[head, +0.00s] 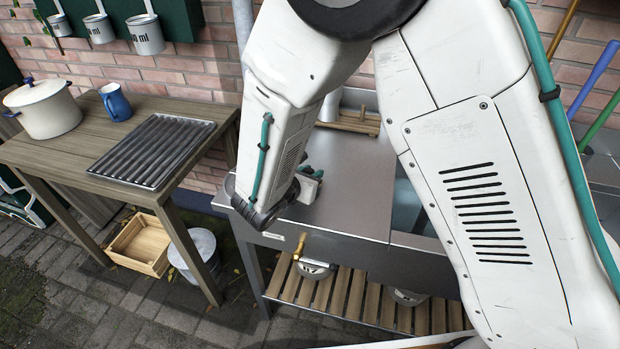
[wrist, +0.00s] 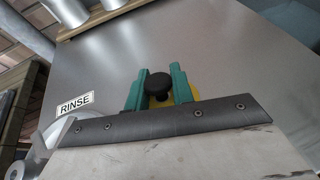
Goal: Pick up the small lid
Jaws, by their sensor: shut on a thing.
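The small lid shows in the wrist view as a yellow disc (wrist: 187,90) with a black knob (wrist: 158,84) on top. My gripper (wrist: 156,86) has green fingers, one on each side of the knob, and is shut on it. Part of the disc is hidden behind the fingers and the wrist edge. I cannot tell whether the lid touches the metal counter below. In the head view my gripper (head: 313,173) is low over the steel counter (head: 345,200), mostly hidden by my arm, and the lid cannot be made out.
A slatted shelf (head: 345,297) with metal vessels is below the counter. A wooden table (head: 60,150) at left holds a white pot (head: 43,108), a blue mug (head: 115,102) and a ribbed tray (head: 153,150).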

